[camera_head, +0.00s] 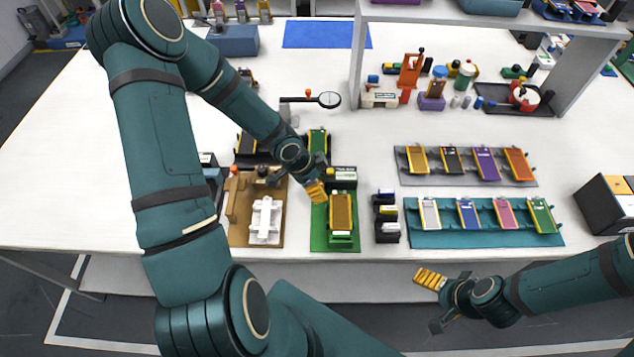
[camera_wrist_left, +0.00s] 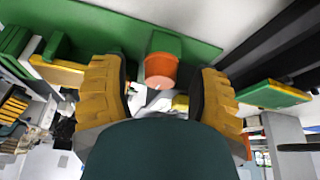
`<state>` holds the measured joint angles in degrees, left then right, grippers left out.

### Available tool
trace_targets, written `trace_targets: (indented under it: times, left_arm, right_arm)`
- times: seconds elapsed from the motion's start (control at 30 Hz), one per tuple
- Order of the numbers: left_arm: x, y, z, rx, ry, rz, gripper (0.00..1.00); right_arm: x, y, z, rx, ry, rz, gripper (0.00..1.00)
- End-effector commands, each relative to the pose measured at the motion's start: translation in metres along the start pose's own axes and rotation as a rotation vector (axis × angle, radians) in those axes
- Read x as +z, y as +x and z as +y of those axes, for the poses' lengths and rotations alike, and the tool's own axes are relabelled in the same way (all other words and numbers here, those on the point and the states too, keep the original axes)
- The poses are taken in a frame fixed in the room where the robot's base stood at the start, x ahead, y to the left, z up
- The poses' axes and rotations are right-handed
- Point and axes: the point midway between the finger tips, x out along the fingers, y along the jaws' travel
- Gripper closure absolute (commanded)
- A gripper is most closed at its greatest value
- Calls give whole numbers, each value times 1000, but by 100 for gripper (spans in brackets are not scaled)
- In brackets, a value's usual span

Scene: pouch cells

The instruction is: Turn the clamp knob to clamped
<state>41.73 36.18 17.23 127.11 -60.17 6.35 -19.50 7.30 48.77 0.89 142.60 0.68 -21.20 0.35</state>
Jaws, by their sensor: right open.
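An orange-ended knob (camera_wrist_left: 160,68) with a green part behind it shows in the left wrist view, between the two yellow fingers of my left gripper (camera_wrist_left: 160,92). A gap shows on each side of the knob, so the gripper is open around it and not closed on it. In the head view my left gripper (camera_head: 315,190) is at the upper left of the green fixture (camera_head: 321,240), which holds an orange-yellow pouch cell (camera_head: 341,212). The gripper hides the knob there, and the knob's setting cannot be read. My right gripper (camera_head: 431,280) is open and empty in front of the table edge.
A brown board (camera_head: 238,236) with a white fixture (camera_head: 265,218) lies left of the green fixture. Black blocks (camera_head: 387,232) stand close on its right. A teal tray (camera_head: 480,241) and a grey tray (camera_head: 412,180) of pouch cells lie farther right. A magnifier (camera_head: 329,99) stands behind.

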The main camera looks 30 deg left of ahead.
Motion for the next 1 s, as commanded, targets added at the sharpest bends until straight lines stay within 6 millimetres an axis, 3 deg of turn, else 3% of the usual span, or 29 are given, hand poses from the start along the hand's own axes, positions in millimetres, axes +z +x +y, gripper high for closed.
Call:
trace_targets:
  times: [0.37, 1.0]
  left_arm:
    - [0, -9, -1, -4, -3, 2, 39]
    - [1, -94, -1, -3, -3, -1, 39]
  right_arm:
    - [0, 0, 0, 0, -1, 0, 14]
    - [0, 0, 0, 0, 0, 0, 14]
